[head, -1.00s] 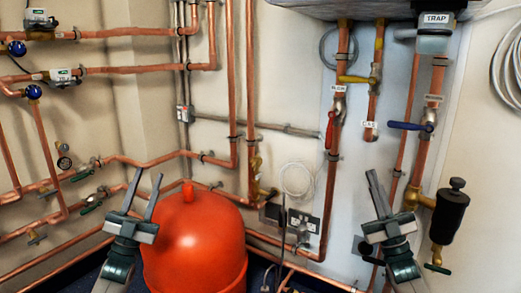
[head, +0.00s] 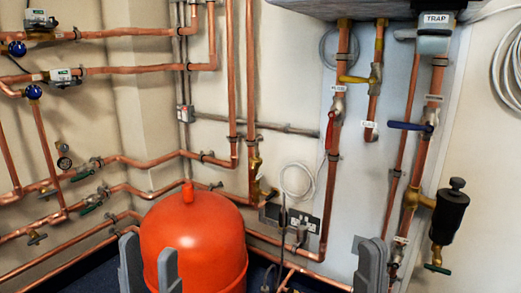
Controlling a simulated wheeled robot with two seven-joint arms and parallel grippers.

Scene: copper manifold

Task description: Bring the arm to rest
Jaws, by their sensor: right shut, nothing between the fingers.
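My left gripper (head: 149,247) is low in the head view, in front of the left side of the orange-red vessel (head: 193,235). Its two grey fingers stand apart with nothing between them. My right gripper (head: 374,246) is at the bottom right, in front of the lower wall and pipes. Its grey fingers are together and hold nothing. Both grippers point upward in the picture, and the rest of both arms is cut off by the bottom edge.
Copper pipes with valves line the left wall. A blue-handled valve (head: 409,126), a red-handled valve (head: 330,130) and a black air vent (head: 450,212) are on the right. A socket (head: 300,221) with a white cable sits low in the middle.

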